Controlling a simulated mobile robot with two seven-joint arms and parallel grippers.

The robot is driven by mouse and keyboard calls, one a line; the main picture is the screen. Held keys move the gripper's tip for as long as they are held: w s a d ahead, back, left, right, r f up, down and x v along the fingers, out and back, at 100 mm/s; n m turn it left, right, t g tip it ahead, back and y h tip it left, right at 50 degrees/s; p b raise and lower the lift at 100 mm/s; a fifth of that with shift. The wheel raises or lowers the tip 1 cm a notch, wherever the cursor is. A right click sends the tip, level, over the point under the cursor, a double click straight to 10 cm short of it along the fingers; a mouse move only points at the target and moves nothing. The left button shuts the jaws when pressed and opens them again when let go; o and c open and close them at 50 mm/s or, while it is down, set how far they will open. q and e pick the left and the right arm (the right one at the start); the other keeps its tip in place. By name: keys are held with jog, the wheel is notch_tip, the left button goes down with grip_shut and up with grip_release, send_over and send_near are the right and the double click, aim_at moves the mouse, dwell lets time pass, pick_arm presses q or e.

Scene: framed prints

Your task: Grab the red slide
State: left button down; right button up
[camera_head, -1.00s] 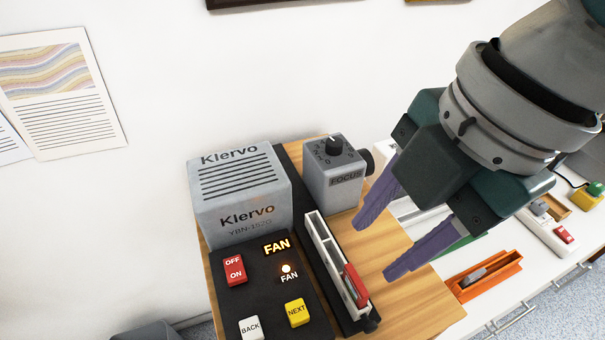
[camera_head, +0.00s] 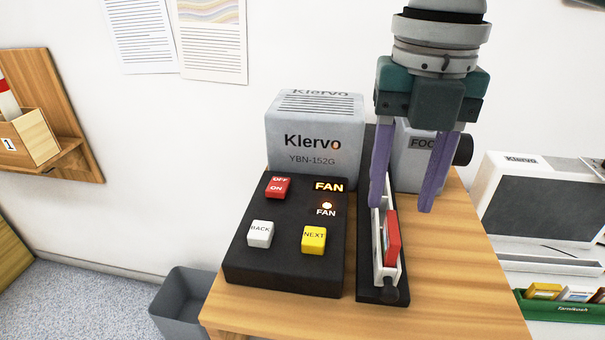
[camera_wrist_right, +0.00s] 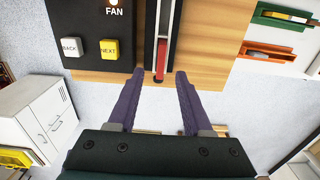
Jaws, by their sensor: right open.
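The red slide (camera_head: 392,238) stands in the narrow white holder (camera_head: 379,264) of the projector, at the holder's near end. My right gripper (camera_head: 401,207) is open and empty, pointing down over the holder. In the head view its left finger overlaps the holder's far part and its right finger is to the right of it. In the right wrist view the red slide (camera_wrist_right: 161,58) shows beyond and between the fingertips of my right gripper (camera_wrist_right: 160,73). I cannot tell the exact height gap. My left gripper is not in view.
The grey Klervo projector (camera_head: 316,135) and black button panel (camera_head: 285,270) are left of the holder. The focus box (camera_head: 415,165) is behind the gripper. A grey bin (camera_head: 185,305) is at lower left. A green tray (camera_head: 558,310) is at right. Wooden tabletop (camera_head: 455,270) right of the holder is clear.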

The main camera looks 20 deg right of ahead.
aim_at(394, 226)
notch_tip(394, 226, down, 6)
jog(key=shift+w+d+f, duration=0.1)
jog(key=shift+f, duration=0.05)
dwell(0.3)
grip_shut()
dwell(0.4)
